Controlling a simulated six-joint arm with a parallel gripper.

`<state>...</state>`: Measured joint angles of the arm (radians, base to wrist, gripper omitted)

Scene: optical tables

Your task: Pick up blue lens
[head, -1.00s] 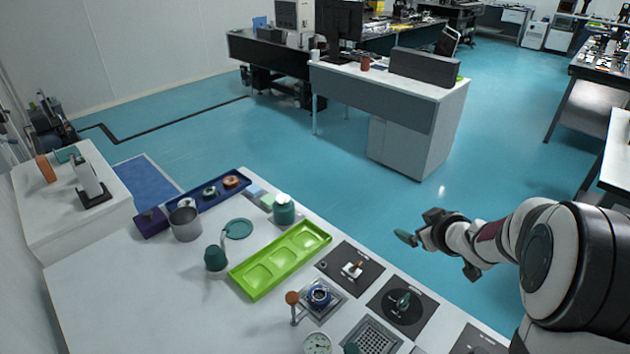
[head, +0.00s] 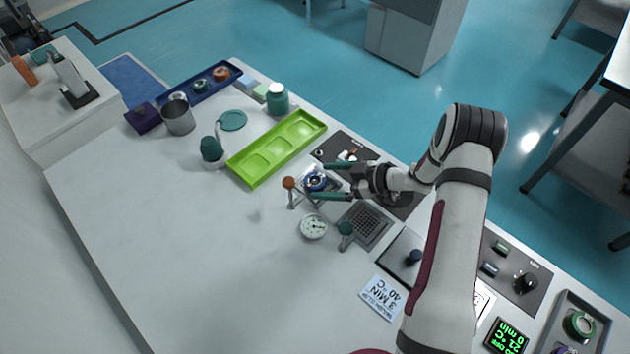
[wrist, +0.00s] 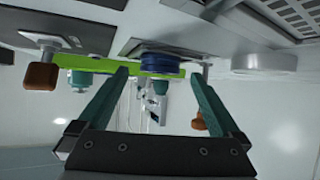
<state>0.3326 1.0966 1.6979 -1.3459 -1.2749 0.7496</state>
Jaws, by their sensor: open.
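The blue lens (head: 315,181) is a small dark-blue ring sitting on a square metal plate in front of the green tray. My gripper (head: 322,180) is open, its two teal fingers pointing left, one on the far side of the lens and one on the near side. In the wrist view the blue lens (wrist: 161,63) shows between and beyond the fingertips of my gripper (wrist: 161,75). The fingers appear not to touch it. Part of the plate is hidden by the gripper.
A lever with an orange knob (head: 288,183) stands close left of the lens. The green tray (head: 248,178) lies behind it. A round dial (head: 314,227), a perforated plate (head: 366,225) and a dark green knob (head: 345,229) are nearby. The white table is clear at front left.

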